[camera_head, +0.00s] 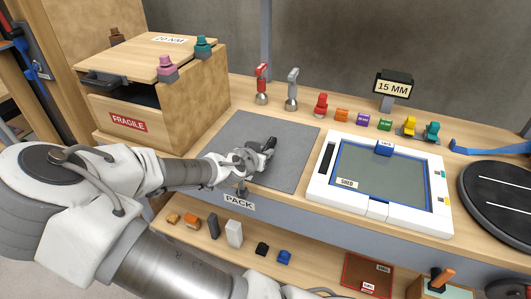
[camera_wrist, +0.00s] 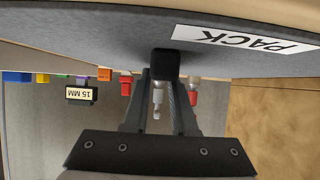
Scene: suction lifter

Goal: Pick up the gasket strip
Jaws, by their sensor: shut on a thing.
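My gripper (camera_wrist: 164,80) is shut on a small black piece (camera_wrist: 166,62), seen end-on between the fingertips in the wrist view. It appears to be the gasket strip; most of its length is hidden. In the head view my gripper (camera_head: 262,150) appears over the grey mat, with dark parts at its end. Its fingers and the held piece are hard to tell apart there. The wrist view is upside down, with the piece in front of the counter's edge near the PACK label (camera_wrist: 242,40). Whether the piece touches anything, I cannot tell.
The grey mat (camera_head: 295,160) lies on the counter. To its right is a white-framed tray (camera_head: 433,212); to its left, a wooden box (camera_head: 195,110) marked FRAGILE. Several coloured fittings and a 15 MM sign (camera_head: 393,86) stand behind. A lower shelf (camera_head: 190,250) holds small blocks.

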